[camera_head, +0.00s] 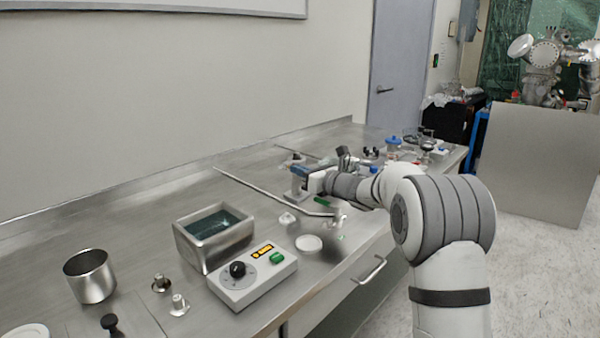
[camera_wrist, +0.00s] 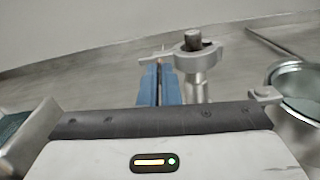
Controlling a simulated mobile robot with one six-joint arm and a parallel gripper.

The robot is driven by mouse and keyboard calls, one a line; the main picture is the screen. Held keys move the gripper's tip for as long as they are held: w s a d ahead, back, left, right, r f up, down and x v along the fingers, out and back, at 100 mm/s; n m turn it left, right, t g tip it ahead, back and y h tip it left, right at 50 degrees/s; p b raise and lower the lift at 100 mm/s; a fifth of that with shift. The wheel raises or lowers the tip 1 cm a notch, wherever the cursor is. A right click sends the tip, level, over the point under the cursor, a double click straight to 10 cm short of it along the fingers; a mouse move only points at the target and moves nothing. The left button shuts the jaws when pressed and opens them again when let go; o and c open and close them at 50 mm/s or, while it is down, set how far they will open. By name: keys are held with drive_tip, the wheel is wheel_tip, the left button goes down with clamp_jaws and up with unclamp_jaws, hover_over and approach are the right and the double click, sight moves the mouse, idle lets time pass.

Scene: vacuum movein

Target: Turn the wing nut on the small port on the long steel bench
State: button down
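The long steel bench (camera_head: 180,190) runs along the wall. In the wrist view the small port (camera_wrist: 197,85) is an upright metal tube with a clamp ring (camera_wrist: 190,53) around its top and a dark stub rising through it. A thin light piece (camera_wrist: 163,53), probably the wing nut, shows at the clamp's left side, right at my fingertips. My gripper (camera_wrist: 161,70) has two blue fingers close together with a narrow dark gap. Whether they touch or hold the piece is unclear. In the head view my gripper (camera_head: 302,172) is low over the bench and hides the port.
A square metal bath (camera_head: 195,250), a control box (camera_head: 250,290) and a steel beaker (camera_head: 90,277) stand on the near bench. A long rod (camera_head: 265,190) lies left of my gripper. Several glass and metal items crowd the far end. A round metal vessel (camera_wrist: 285,120) is close right in the wrist view.

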drive_tip(key=c, duration=2.1)
unclamp_jaws()
drive_tip(key=o, duration=0.5)
drive_tip(key=shift+c, duration=0.2)
drive_tip(key=shift+v, duration=3.9)
